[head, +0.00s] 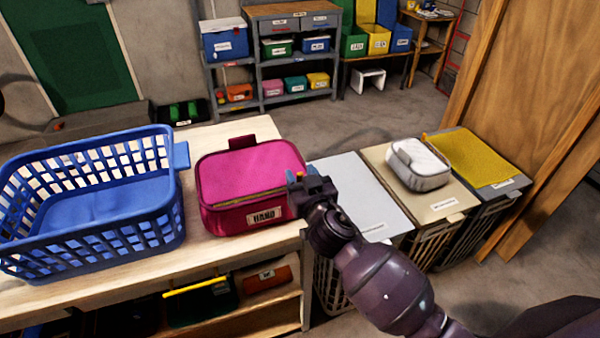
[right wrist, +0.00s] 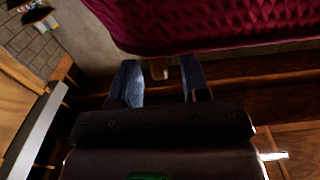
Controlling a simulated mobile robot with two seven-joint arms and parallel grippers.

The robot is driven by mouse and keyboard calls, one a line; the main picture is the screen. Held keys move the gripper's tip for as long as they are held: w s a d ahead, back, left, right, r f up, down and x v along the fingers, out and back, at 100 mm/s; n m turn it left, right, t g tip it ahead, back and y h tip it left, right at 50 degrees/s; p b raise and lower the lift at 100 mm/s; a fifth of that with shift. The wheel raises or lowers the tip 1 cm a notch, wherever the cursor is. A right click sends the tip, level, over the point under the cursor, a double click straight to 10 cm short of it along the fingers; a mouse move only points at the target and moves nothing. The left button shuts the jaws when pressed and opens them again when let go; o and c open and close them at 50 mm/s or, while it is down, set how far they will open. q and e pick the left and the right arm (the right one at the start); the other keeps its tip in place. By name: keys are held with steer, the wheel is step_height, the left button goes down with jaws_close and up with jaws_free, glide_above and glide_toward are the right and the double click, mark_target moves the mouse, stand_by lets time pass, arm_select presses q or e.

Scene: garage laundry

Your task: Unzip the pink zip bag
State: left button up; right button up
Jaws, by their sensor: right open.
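The pink zip bag (head: 250,168) stands on the wooden bench, with a label reading HAND on its front and a dark handle at its back. A yellowish zip line (head: 245,198) runs along its upper front edge. My right gripper (head: 297,178) is at the bag's right front corner. In the right wrist view the quilted side of the bag (right wrist: 220,22) fills the top. There my right gripper (right wrist: 160,70) is open, its two blue fingers either side of a small brass-coloured tab (right wrist: 158,68), probably the zip pull. Contact cannot be told. My left gripper is not in view.
A blue laundry basket (head: 95,215) stands left of the bag on the bench (head: 215,250). Lidded hampers (head: 365,190) stand to the right, one bearing a white quilted pouch (head: 418,165). Shelves with bins (head: 290,65) stand at the back.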

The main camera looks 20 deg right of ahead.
steer(key=shift+w, duration=0.4)
steer(key=c, duration=0.7)
jaws_close()
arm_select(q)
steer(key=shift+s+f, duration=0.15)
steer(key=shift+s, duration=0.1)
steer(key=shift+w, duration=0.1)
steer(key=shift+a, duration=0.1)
arm_select(e)
steer(key=shift+w+a, duration=0.1)
